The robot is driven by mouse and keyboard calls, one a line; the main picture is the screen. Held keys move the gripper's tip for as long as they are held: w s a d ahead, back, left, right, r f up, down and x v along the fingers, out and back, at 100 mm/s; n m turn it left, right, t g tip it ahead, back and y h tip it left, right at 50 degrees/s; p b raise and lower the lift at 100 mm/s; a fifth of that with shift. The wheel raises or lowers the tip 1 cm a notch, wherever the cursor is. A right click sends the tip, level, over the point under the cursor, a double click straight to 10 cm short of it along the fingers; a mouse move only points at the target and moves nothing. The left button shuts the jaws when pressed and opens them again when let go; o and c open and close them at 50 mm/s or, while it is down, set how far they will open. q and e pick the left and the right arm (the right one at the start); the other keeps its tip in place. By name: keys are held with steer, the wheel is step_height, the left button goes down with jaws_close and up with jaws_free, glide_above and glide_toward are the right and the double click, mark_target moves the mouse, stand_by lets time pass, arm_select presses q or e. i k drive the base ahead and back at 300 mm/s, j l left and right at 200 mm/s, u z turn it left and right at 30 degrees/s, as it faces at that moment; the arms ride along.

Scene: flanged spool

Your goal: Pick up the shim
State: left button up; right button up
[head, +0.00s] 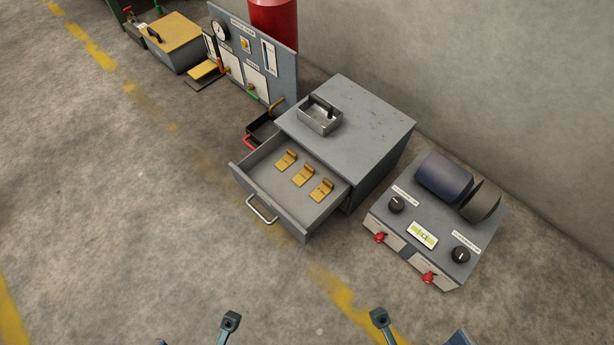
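Three brass-coloured bent shims lie in a row in the open drawer (258,181) of the grey cabinet: a left one (286,160), a middle one (303,175) and a right one (321,190). They lie apart from each other. Part of my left gripper (229,321) shows at the bottom edge, left of centre. Part of my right gripper (380,318) shows at the bottom edge, right of centre. Both are well short of the drawer, touching nothing visible. The frame cuts off most of each gripper, so their opening is unclear.
A gauge panel (262,70) stands behind left. The floor before the drawer is clear.

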mark_target(303, 175)
steer(key=i+l+z, duration=0.15)
steer(key=i+z, duration=0.35)
steer(key=i, duration=0.3)
steer(key=i+j+z, duration=0.15)
steer(key=i+z, duration=0.3)
steer(key=i, duration=0.3)
